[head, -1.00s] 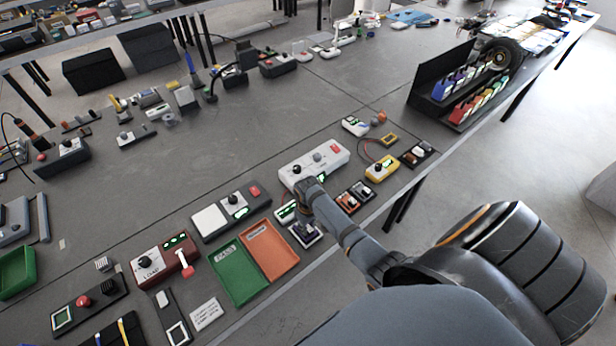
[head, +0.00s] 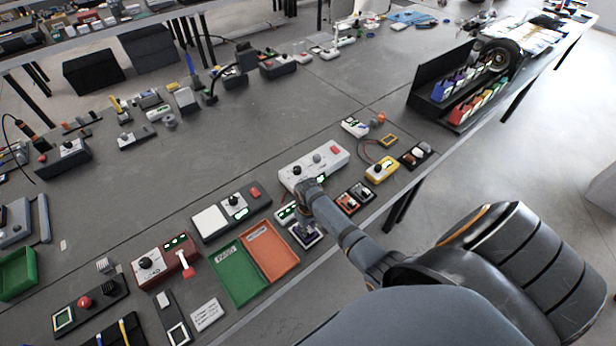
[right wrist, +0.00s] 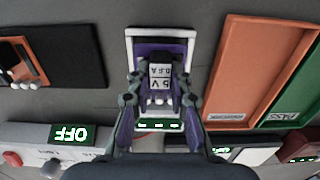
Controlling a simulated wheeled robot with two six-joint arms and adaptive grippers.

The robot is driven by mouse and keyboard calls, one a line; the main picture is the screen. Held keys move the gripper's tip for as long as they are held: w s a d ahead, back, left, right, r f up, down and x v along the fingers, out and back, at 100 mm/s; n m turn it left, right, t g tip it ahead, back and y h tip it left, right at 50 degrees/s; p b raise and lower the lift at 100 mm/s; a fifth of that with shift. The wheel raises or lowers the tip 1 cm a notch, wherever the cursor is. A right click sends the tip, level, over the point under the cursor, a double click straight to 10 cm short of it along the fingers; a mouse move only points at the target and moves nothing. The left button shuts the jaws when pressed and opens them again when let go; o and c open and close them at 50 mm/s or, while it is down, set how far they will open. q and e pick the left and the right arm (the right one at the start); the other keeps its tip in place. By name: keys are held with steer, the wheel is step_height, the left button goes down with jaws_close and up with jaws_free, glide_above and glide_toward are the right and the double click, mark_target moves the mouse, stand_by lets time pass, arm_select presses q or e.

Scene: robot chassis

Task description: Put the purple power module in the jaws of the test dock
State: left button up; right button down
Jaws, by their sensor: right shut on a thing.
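My right gripper (right wrist: 159,104) is shut on the purple power module (right wrist: 159,76), which carries a white "5V" label. In the wrist view the module shows between the two fingers, over a white-rimmed purple holder (right wrist: 187,38). I cannot tell whether it is clear of the holder. In the head view my right gripper (head: 308,188) is seen from behind and its fingers are mostly hidden; the holder (head: 306,236) shows just in front of it. A small white unit with green lights (head: 286,213), perhaps the test dock, lies beside the holder; its jaws cannot be made out. My left gripper is out of view.
The orange tray (head: 271,251) and green PASS tray (head: 236,272) lie left of the holder. A long white unit with a knob (head: 314,165) stands behind my gripper. The table's front edge is close.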

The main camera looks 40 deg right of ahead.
stand_by(0.4)
steer(key=shift+p, duration=0.35)
stand_by(0.4)
steer(key=shift+p, duration=0.3)
steer(key=shift+f+b, duration=0.65)
steer(key=shift+f, duration=0.2)
steer(key=c, duration=1.1)
jaws_free()
steer(key=shift+c, duration=0.2)
